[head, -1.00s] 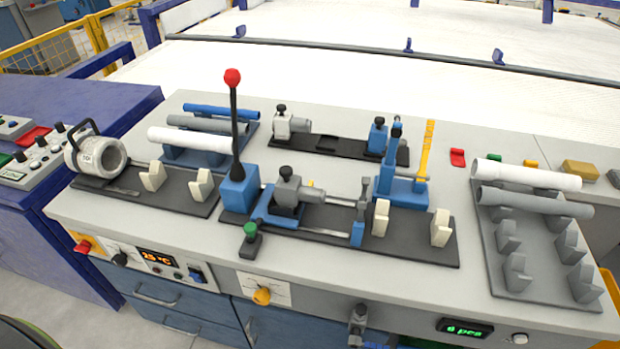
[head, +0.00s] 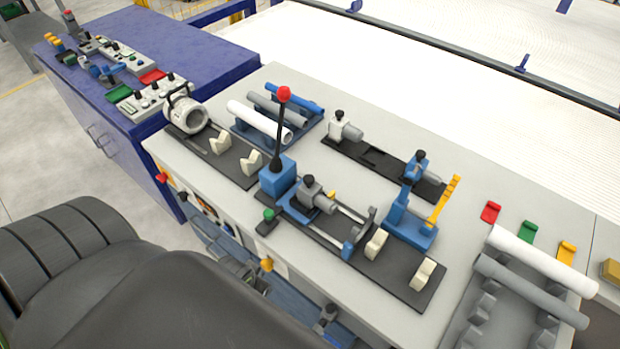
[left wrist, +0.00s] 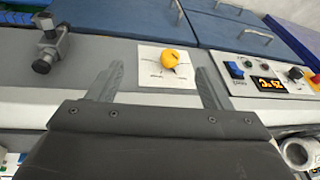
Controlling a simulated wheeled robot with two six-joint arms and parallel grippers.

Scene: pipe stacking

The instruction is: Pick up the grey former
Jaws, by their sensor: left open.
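A grey block with a black knob and a grey cylindrical nose (head: 313,196) sits in the blue-framed fixture on the black base plate. Another grey knobbed piece (head: 326,318) is on the bench's front face; it also shows in the left wrist view (left wrist: 50,46). I cannot tell which one is the grey former. My left gripper (head: 245,277) is low in front of the bench, partly hidden by my dark arm. In the left wrist view its two fingers (left wrist: 160,70) are apart and empty, facing the front panel with a yellow knob. My right gripper is not in view.
The red-topped lever (head: 282,125) stands upright beside the fixture. White cradles (head: 376,244) stand on the base plate. A rack at the right holds a white pipe (head: 540,260) and a grey pipe (head: 530,291). A blue control cabinet (head: 200,55) stands to the left.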

